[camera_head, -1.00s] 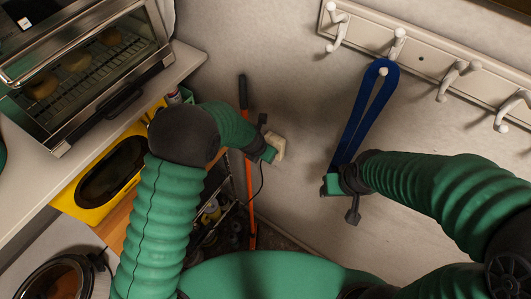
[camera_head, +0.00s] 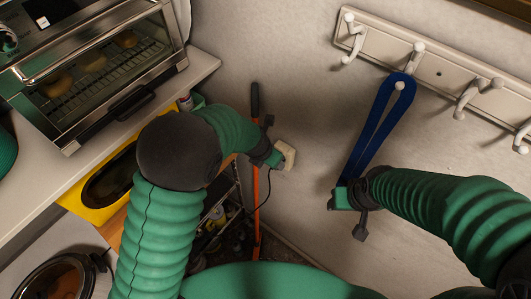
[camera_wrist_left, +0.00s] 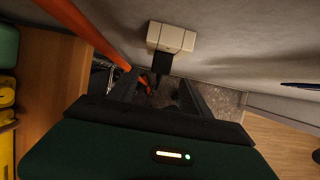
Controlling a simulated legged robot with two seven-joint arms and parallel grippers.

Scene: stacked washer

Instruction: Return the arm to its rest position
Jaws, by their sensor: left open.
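My left arm comes in from the left in the head view, bent at a dark elbow. Its gripper (camera_head: 272,156) is beside a white wall box (camera_head: 286,155). In the left wrist view the two dark fingers (camera_wrist_left: 158,92) are spread, with a black plug (camera_wrist_left: 162,62) on the white box just ahead of and between them. My right arm comes in from the right. Its gripper (camera_head: 346,198) is at the lower end of a blue strap (camera_head: 376,130) looped over a wall hook. The gripper hides that end, so its grip cannot be told.
A counter (camera_head: 200,68) carrying a toaster oven (camera_head: 95,65) is at the upper left, above a yellow container (camera_head: 76,198). An orange pole (camera_head: 256,205) leans near my left gripper. A white hook rail (camera_head: 440,68) is on the wall at the upper right. Wall between the arms is clear.

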